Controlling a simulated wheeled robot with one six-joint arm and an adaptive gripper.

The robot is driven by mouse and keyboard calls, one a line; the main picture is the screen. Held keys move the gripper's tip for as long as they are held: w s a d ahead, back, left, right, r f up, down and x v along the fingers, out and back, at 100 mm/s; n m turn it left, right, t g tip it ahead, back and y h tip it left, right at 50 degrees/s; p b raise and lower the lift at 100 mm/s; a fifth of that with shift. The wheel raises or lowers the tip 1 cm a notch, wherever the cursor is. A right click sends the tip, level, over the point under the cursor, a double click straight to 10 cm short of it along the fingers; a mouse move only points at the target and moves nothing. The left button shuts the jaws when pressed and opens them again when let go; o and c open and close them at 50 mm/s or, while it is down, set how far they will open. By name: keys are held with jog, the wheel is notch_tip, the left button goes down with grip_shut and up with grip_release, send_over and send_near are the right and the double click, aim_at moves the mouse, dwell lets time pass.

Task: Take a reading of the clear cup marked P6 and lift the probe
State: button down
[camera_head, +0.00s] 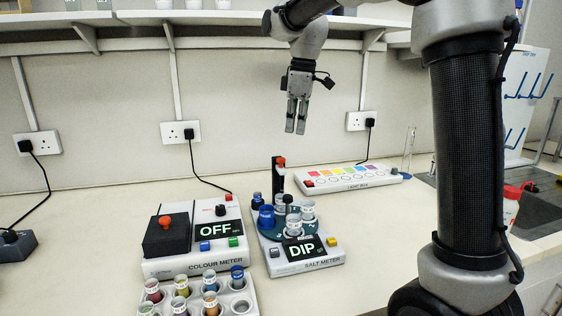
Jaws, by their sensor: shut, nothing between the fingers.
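The salt meter (318,263) stands on the bench and its display reads DIP. One clear cup (307,211) is at the right and another clear cup (293,227) is at the front. Their marks are too small to read, so I cannot tell which is P6. A black upright post (278,182) with a red top rises behind the cups; how the probe sits is unclear. My gripper (295,131) is shut and empty, pointing down in the air above and behind the meter.
The colour meter (190,262), showing OFF, stands close at the left. A rack (250,297) of several coloured tubes is in front of it. The light box (345,184) lies behind right. A glass cylinder (408,150) and a sink (540,195) are at the right. Bench right of the meter is clear.

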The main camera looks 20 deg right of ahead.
aim_at(284, 159)
jog(key=w+a, duration=0.1)
jog(key=w+a+f+n, duration=0.1)
jog(key=shift+w, duration=0.3)
jog(key=shift+f, duration=0.1)
jog(key=shift+w+a+f, duration=0.1)
jog(key=shift+a+f, duration=0.05)
jog(key=shift+f, duration=1.55)
jog(key=shift+w+a+f, duration=0.1)
jog(key=shift+a+f, duration=0.05)
jog(key=shift+f, duration=1.5)
notch_tip(284, 159, down, 5)
jog(key=d, duration=0.1)
jog(key=s+d+r, duration=0.1)
jog(key=shift+s+d+r, duration=0.1)
jog(key=shift+d, duration=0.3)
